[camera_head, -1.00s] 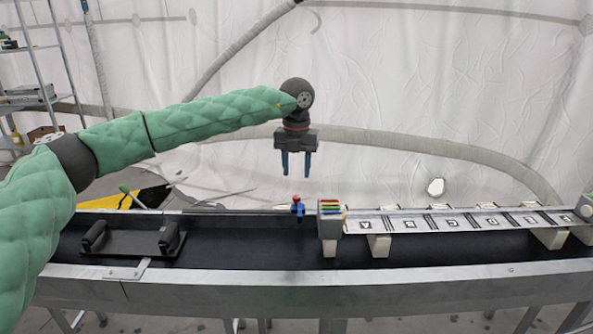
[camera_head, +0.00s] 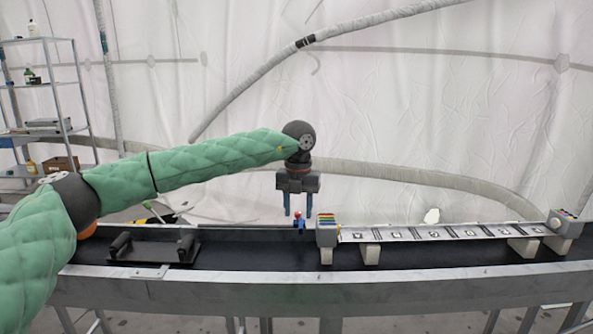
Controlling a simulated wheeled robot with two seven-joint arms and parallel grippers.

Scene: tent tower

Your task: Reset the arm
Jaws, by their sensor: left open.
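My left arm, in a green quilted sleeve, reaches in from the left. My left gripper (camera_head: 298,211) points down with its two blue fingers apart and nothing between them. It hangs at the back edge of the conveyor (camera_head: 240,257), close by a small blue and red piece (camera_head: 299,220); I cannot tell whether they touch. My right gripper is not in view.
A black tray with two handles (camera_head: 153,251) lies on the belt at left. A rail of marked plates (camera_head: 445,233) runs right between two blocks with coloured stripes (camera_head: 327,232), (camera_head: 565,222). A metal shelf (camera_head: 45,95) stands at the far left.

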